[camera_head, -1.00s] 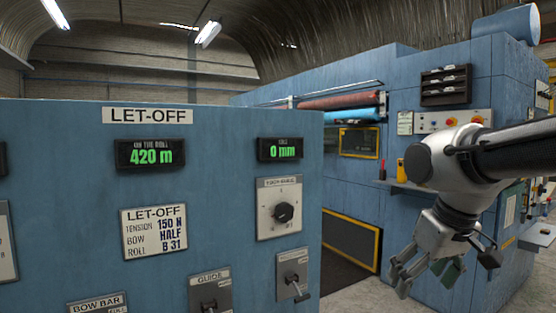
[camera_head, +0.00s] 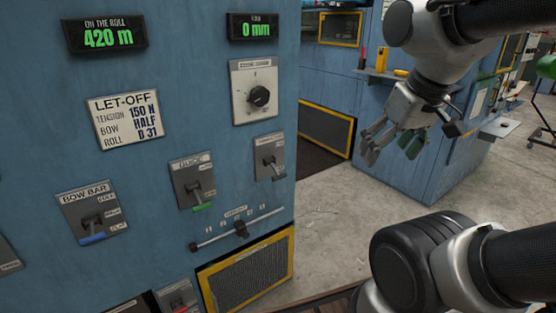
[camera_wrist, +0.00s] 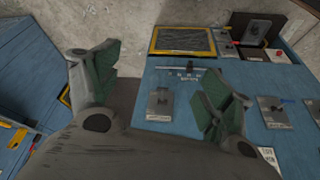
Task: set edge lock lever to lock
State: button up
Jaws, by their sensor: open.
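A grey lever plate (camera_head: 269,157) with a short dark handle sits at the right edge of the blue let-off panel. Its label is too blurred to read, so I cannot confirm it is the edge lock. What looks like the same plate (camera_wrist: 160,104) shows between my fingers in the wrist view. The guide lever (camera_head: 192,182) has a green handle. The bow bar lever (camera_head: 92,212) has a blue handle. My gripper (camera_head: 391,148) is open and empty, right of the panel and apart from it. It also shows in the wrist view (camera_wrist: 160,72).
A slider (camera_head: 240,229) projects below the levers, above a yellow-framed vent (camera_head: 248,270). A round knob (camera_head: 258,96) is above. A red-handled lever (camera_head: 177,297) is low on the panel. Another blue machine (camera_head: 400,165) stands behind my gripper. Open floor lies right of the panel.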

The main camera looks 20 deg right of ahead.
aim_at(270, 161)
jog(key=i+j+z, duration=0.1)
jog(key=j+z, duration=0.65)
jog(key=i+j+z, duration=0.1)
jog(key=j+z, duration=0.3)
jog(key=l, duration=0.1)
